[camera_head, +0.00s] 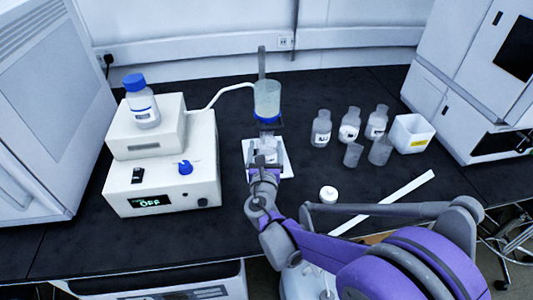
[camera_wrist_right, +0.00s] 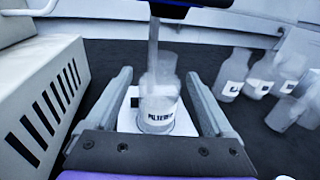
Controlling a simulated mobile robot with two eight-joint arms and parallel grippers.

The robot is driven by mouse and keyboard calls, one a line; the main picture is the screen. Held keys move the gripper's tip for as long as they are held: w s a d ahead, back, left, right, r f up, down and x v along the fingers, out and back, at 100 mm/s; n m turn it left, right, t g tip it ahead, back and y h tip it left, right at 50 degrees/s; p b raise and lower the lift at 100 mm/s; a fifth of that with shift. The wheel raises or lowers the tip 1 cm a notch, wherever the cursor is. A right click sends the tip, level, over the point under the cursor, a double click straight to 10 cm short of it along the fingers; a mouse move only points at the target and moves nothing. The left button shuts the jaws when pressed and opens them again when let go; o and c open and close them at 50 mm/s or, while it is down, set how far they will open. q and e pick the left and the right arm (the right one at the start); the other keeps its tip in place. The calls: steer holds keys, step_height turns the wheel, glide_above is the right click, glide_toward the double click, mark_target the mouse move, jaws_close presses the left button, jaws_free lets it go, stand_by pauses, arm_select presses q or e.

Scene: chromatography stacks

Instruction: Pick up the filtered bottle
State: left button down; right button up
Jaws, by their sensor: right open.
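The filtered bottle (camera_wrist_right: 158,112) is a clear bottle with a white label reading roughly "FILTERED". It stands upright on a white plate (camera_wrist_right: 185,122) in the right wrist view. In the head view my right gripper (camera_head: 265,160) and wrist hide most of it. In the right wrist view the right gripper (camera_wrist_right: 158,78) is open, with one finger on each side of the bottle and gaps on both sides. A blue-rimmed filter funnel (camera_head: 267,98) with liquid stands above the bottle, and a thin stem runs down toward its neck. My left gripper is not in view.
A white pump unit (camera_head: 160,190) with a blue-capped bottle (camera_head: 142,108) on top stands at left; a tube runs to the funnel. Several labelled bottles (camera_head: 349,124), two beakers (camera_head: 380,151) and a white box (camera_head: 412,134) stand at right. A white strip (camera_head: 405,190) lies in front.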

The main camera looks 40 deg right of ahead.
steer(key=x, duration=0.8)
steer(key=shift+w+d+b, duration=0.2)
steer(key=shift+d+b, duration=0.15)
steer(key=shift+d, duration=0.05)
jaws_close()
